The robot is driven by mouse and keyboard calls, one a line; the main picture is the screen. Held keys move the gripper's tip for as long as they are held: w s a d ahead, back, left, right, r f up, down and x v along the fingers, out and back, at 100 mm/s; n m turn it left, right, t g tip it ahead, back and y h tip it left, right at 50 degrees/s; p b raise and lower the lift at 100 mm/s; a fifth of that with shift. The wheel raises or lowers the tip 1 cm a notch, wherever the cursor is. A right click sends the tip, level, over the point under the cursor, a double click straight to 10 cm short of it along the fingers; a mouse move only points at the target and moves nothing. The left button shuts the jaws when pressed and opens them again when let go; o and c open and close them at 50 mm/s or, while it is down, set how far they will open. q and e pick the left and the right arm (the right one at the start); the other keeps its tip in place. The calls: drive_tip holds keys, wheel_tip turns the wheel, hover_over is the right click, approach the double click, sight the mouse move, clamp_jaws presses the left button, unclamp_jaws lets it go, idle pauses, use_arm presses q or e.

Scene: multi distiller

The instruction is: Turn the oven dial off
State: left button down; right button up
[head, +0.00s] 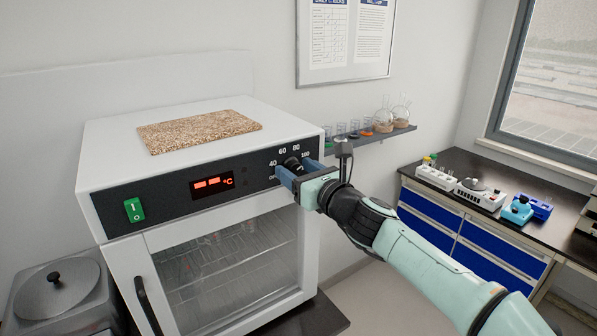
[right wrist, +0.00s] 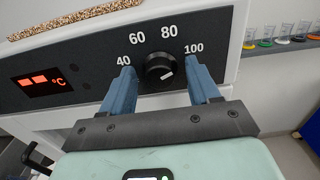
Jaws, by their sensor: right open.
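The white oven (head: 270,110) stands at the left with a dark control panel on its upper front. The black oven dial (right wrist: 159,68) sits on that panel below the numbers 40, 60, 80 and 100. In the head view the dial (head: 291,163) is partly hidden by my right gripper (head: 286,172). In the right wrist view my right gripper (right wrist: 160,80) is open, with one blue finger on each side of the dial. I cannot tell whether the fingers touch it. The display (head: 212,185) shows red dashes and °C. My left gripper is out of view.
A green switch (head: 134,209) is at the panel's left. A cork-like slab (head: 199,130) lies on the oven top. A wall shelf (head: 372,139) with glassware is behind my right arm. A dark-topped bench (head: 470,204) with instruments stands at the right.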

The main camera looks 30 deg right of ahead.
drive_tip(key=c, duration=1)
